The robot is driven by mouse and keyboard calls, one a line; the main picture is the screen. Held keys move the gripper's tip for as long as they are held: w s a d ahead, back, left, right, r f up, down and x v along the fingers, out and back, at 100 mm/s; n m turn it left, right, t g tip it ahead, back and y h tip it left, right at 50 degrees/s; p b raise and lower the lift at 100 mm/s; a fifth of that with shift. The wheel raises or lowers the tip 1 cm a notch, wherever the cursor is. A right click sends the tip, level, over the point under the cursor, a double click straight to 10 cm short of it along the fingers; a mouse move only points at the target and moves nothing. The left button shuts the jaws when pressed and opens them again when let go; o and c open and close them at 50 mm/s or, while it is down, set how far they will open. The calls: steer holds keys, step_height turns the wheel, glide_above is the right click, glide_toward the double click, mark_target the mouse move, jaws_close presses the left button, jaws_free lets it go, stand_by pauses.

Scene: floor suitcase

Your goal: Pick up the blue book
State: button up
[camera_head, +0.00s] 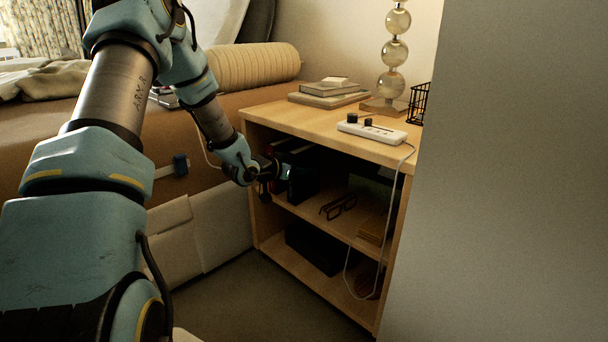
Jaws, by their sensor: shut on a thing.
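My gripper (272,172) is at the left opening of the wooden nightstand's upper shelf, reaching in from the left. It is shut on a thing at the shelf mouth. A small bluish patch (286,171) shows at the fingertips and seems to be the blue book's edge. Most of the book is hidden by the gripper and by shadow. Other dark books (293,150) stand or lean just behind the gripper. A dark block-like thing (303,184) is right beside the fingertips; I cannot tell if it touches them.
The nightstand (262,117) carries stacked books (328,95), a lamp (394,55), a power strip (372,129) with a hanging cord and a wire basket (418,103). Glasses (338,206) lie on the upper shelf; a dark box (315,249) is below. A bed stands left, a grey panel right.

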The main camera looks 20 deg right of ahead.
jaws_close()
steer(key=shift+r, duration=0.15)
stand_by(0.4)
